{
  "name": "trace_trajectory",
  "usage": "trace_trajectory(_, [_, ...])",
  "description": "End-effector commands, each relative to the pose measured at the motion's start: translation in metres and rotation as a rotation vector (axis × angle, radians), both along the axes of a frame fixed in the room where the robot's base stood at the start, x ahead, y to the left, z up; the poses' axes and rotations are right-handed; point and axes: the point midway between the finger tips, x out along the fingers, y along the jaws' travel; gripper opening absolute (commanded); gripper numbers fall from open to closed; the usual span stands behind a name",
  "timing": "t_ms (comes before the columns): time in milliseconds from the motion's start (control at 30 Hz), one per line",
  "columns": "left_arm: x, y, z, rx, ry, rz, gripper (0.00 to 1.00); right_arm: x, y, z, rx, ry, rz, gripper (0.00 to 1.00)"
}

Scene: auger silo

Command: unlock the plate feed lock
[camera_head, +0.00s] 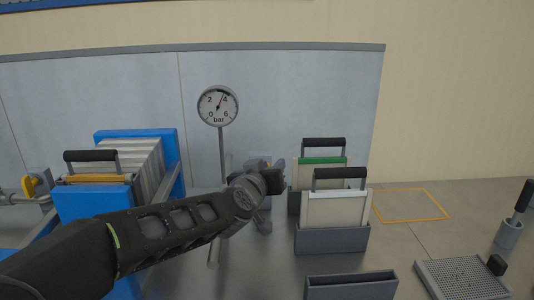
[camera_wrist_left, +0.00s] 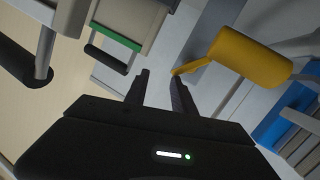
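My left gripper (camera_head: 272,180) is in the middle of the head view, beside the gauge post. In the left wrist view its two fingers (camera_wrist_left: 160,88) are apart with nothing between them. A yellow lever with a thick round end (camera_wrist_left: 248,58) lies just beyond the fingers, its thin tip close to the right finger; I cannot tell whether they touch. It may be the plate feed lock, which no label confirms. In the head view the gripper mostly hides this spot. Another yellow handle (camera_head: 31,187) sits on a grey fitting at the far left. My right gripper is not in view.
A blue-framed plate stack (camera_head: 137,134) stands left, behind my arm. A pressure gauge (camera_head: 218,106) rises behind the gripper. Handled plates (camera_head: 336,208) stand in grey holders close to its right. An empty grey holder (camera_head: 351,288) is in front. The yellow-outlined area (camera_head: 410,205) is clear.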

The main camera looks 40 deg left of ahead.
Motion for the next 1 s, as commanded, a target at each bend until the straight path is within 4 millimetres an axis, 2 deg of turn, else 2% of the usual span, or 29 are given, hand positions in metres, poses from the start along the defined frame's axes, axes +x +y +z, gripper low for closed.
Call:
trace_trajectory(33, [0.002, -0.004, -0.002, 0.093, 0.021, 0.023, 0.33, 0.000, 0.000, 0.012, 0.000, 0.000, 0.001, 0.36])
trace_trajectory(100, [-0.001, -0.006, -0.010, 0.246, 0.051, 0.068, 0.33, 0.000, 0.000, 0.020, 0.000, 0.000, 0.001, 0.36])
trace_trajectory(300, [-0.024, -0.012, -0.021, 0.630, 0.166, 0.188, 0.33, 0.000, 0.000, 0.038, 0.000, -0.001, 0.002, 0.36])
trace_trajectory(400, [-0.035, -0.013, -0.022, 0.748, 0.210, 0.228, 0.33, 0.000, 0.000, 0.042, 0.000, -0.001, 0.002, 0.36])
trace_trajectory(600, [-0.042, -0.013, -0.023, 0.821, 0.237, 0.256, 0.33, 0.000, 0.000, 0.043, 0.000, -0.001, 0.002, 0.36])
trace_trajectory(1000, [-0.035, -0.007, -0.023, 0.817, 0.236, 0.257, 0.33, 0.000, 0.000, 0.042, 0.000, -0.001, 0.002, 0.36])
